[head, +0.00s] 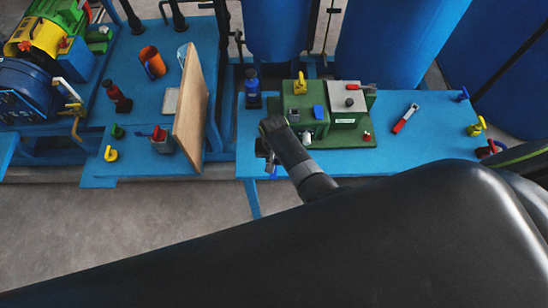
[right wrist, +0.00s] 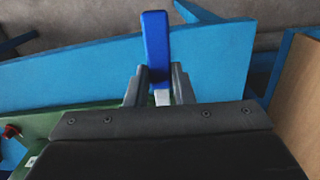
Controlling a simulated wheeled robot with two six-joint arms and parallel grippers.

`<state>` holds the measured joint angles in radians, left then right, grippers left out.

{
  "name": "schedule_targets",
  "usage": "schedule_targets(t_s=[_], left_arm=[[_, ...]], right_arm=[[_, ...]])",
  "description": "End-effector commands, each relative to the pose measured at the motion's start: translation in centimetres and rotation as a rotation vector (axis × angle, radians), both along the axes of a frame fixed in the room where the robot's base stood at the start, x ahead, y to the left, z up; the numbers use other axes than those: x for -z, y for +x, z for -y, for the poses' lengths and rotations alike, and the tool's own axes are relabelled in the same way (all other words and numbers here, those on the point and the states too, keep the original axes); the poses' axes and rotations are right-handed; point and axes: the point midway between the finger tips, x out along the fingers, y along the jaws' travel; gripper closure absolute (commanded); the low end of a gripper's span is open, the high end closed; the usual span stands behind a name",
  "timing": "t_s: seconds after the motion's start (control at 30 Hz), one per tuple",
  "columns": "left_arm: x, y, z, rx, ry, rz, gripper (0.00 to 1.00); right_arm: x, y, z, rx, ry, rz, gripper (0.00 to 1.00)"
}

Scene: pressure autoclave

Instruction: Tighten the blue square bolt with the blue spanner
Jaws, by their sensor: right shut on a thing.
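My right gripper (head: 267,160) is at the front edge of the blue bench, in front of the green fixture (head: 352,140). It is shut on the blue spanner (right wrist: 156,45). In the right wrist view, the spanner's blue handle sticks out beyond the fingers (right wrist: 158,86), with a pale metal part between them. The head view shows only a small bit of blue below the gripper. A small blue piece (head: 318,112) on the green fixture may be the blue square bolt; its shape is too small to be sure. My left gripper is not in view.
A wooden board (head: 191,112) stands upright left of the gripper. A blue bottle (head: 252,88) stands left of the fixture. A red-handled tool (head: 405,118) lies on the right of the blue bench (head: 440,145), where there is free room.

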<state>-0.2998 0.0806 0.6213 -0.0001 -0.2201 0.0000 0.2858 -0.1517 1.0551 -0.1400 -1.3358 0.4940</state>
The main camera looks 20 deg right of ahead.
Motion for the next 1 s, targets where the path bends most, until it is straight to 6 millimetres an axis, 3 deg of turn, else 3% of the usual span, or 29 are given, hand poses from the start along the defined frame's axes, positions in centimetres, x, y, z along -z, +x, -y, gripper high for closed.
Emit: schedule_targets(t_s=[1.0], left_arm=[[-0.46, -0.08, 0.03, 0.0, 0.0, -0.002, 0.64]], right_arm=[[-0.04, -0.01, 0.02, 0.0, 0.0, 0.0, 1.0]])
